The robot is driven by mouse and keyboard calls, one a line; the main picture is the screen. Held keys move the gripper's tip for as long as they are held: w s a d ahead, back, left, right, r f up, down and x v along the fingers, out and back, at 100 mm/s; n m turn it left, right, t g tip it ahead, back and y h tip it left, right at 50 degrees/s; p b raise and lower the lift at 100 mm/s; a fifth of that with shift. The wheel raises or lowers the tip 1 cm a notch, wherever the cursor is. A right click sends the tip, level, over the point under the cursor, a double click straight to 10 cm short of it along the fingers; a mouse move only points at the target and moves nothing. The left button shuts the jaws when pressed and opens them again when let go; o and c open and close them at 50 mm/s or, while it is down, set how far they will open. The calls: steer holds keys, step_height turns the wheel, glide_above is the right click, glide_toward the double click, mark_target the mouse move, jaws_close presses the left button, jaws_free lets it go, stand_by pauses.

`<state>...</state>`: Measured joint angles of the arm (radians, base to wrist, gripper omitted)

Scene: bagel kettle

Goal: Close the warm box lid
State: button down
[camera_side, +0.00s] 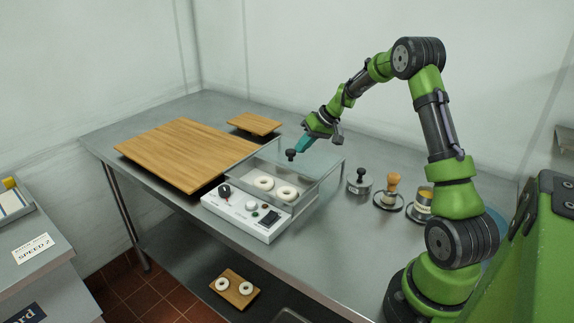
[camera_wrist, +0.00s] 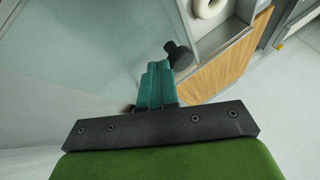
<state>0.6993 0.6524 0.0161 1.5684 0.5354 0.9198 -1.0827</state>
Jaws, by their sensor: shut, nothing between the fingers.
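The warm box (camera_side: 243,211) is a low steel box with a white control panel at its front. Two pale bagels, a left one (camera_side: 264,183) and a right one (camera_side: 286,193), lie in it. The lid (camera_side: 318,161) is a clear pane, hard to make out, with a black knob (camera_side: 291,154). How far it covers the box is unclear. My gripper (camera_side: 301,149) is shut and empty, right by the knob. In the wrist view its teal fingertips (camera_wrist: 158,68) are just beside the knob (camera_wrist: 178,54); contact is unclear. A bagel (camera_wrist: 209,8) shows past the pane there.
A large wooden board (camera_side: 180,152) lies left of the box, a smaller board (camera_side: 254,124) behind. A board with bagels (camera_side: 235,288) is on the lower shelf.

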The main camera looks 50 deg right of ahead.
steer(key=a, duration=1.5)
steer(key=shift+a, duration=0.15)
steer(key=shift+a, duration=0.1)
steer(key=d, duration=0.1)
steer(key=s+d, duration=0.1)
steer(key=d, duration=0.1)
steer(key=s+d, duration=0.1)
steer(key=shift+d+r, duration=0.35)
steer(key=shift+r, duration=0.05)
steer(key=v, duration=0.9)
steer(key=s+a+r, duration=0.4)
steer(key=s+a, duration=0.4)
steer(key=a, duration=0.2)
steer(key=s+a+r, duration=0.3)
steer(key=s+a, duration=0.5)
steer(key=a, duration=0.2)
steer(key=shift+s+r+t+h, duration=0.4)
